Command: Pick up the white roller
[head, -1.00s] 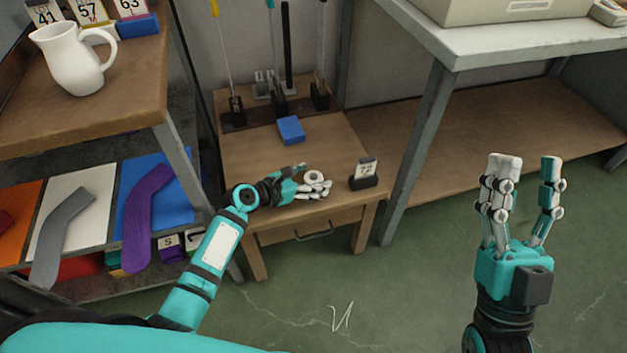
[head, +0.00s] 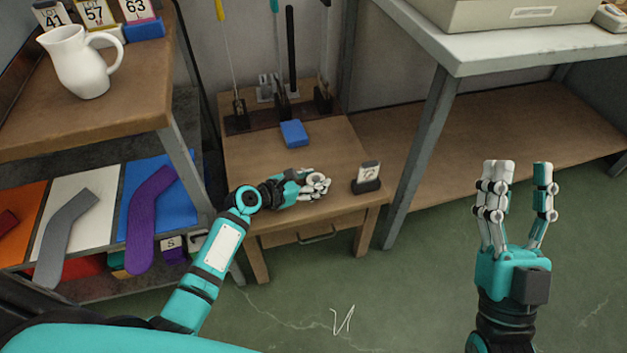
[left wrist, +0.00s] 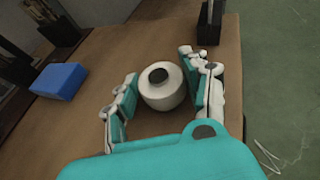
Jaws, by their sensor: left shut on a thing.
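The white roller (left wrist: 162,98), a rounded white piece with a dark hole in its top, stands upright between the fingers of my left gripper (left wrist: 158,72) in the left wrist view. In the head view my left gripper (head: 317,184) is low over the small wooden table (head: 260,165), shut on the roller. The roller is mostly hidden by the fingers there. It appears to be at the tabletop; I cannot tell whether it touches the wood. My right gripper (head: 520,180) is at the right, pointing up, open and empty.
A blue block (head: 293,133) lies behind the left gripper, and a number card in a dark stand (head: 367,177) is to its right. Upright rods in holders stand at the table's back. A shelf with a white jug (head: 80,62) is at the left, a grey bench (head: 500,50) at the right.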

